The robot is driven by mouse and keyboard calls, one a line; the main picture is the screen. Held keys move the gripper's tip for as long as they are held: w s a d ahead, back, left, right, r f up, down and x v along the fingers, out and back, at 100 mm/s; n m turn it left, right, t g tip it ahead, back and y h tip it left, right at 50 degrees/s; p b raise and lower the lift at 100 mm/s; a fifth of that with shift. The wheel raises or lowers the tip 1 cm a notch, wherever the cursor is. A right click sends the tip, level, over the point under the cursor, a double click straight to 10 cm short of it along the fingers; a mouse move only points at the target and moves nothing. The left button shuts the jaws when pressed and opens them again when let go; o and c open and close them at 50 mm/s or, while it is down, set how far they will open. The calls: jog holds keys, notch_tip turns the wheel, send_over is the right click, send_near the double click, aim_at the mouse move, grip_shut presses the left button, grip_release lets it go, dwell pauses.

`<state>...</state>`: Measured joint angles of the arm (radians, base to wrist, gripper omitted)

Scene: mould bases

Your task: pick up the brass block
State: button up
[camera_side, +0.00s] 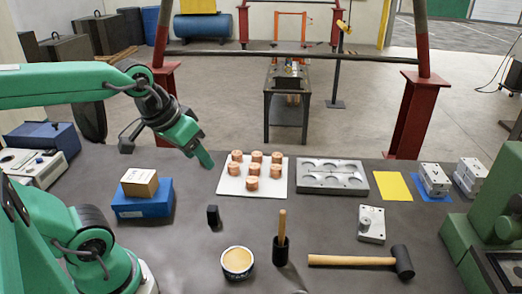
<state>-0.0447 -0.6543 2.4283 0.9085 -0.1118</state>
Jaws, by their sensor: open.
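A tan, brass-like block (139,183) with a pale top rests on a blue box (143,200) at the left of the dark table. It is the only thing here that could be the brass block, but its material is not certain. My gripper (205,160) is up and to the right of the block, pointing down to the right near the left edge of a white plate (229,186). It is open and empty, apart from the block. The gap between its fingers is hard to make out from this side.
Several copper cylinders (253,183) stand on the white plate. A small black block (213,215) stands in front of my gripper.

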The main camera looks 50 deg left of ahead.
jog(key=w+a+f+n+g, duration=0.2)
jog(key=w+a+n+g, duration=0.1)
jog(key=w+a+n, duration=1.05)
jog(key=w+a+f+n, duration=0.1)
jog(key=a+f+n, duration=0.2)
jog(key=a+f, duration=0.2)
jog(key=w+a+f+n+g, duration=0.1)
jog(key=w+a+f+n, duration=0.1)
jog(key=a+f+n, duration=0.2)
jog(key=w+a+f+n+g, duration=0.1)
jog(key=a+f+n, duration=0.3)
jog(key=a, duration=0.5)
jog(key=shift+w+a+f, duration=0.2)
jog(key=shift+w+f, duration=0.05)
jog(key=shift+f, duration=0.25)
jog(key=shift+w+a+f, duration=0.15)
jog(key=shift+w+f, duration=0.05)
jog(key=shift+f, duration=0.25)
jog(key=shift+a+f+n, duration=0.3)
jog(key=shift+a+n, duration=0.05)
jog(key=shift+f, duration=1.3)
jog(key=shift+f, duration=0.1)
jog(key=shift+s+f, duration=0.2)
jog(key=shift+f, duration=2.3)
